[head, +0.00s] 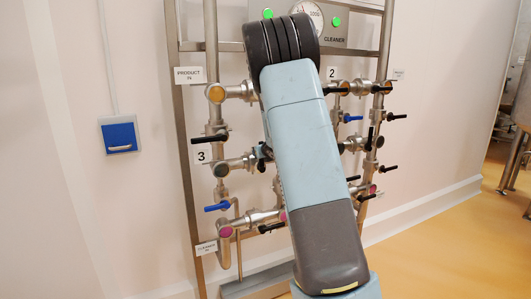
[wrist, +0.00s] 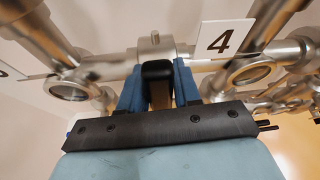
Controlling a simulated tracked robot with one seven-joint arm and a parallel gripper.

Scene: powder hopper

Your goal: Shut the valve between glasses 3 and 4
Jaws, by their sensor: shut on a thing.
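In the wrist view my gripper (wrist: 158,86) has its two blue fingers on either side of a black valve handle (wrist: 156,70), shut on it. The handle sits on the metal cross pipe (wrist: 112,66) between two round sight glasses, one at left (wrist: 70,91) and one at right (wrist: 250,73). A white label "4" (wrist: 222,42) is by the right glass. The handle is seen nearly end-on, so its angle to the pipe is hard to tell.
Other valves surround my arm in the head view: a black handle (head: 209,138) above glass 3, a blue handle (head: 217,207) below it, and a blue handle (head: 352,118) at right. A blue wall box (head: 120,134) is at left. Open floor (head: 440,230) lies right.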

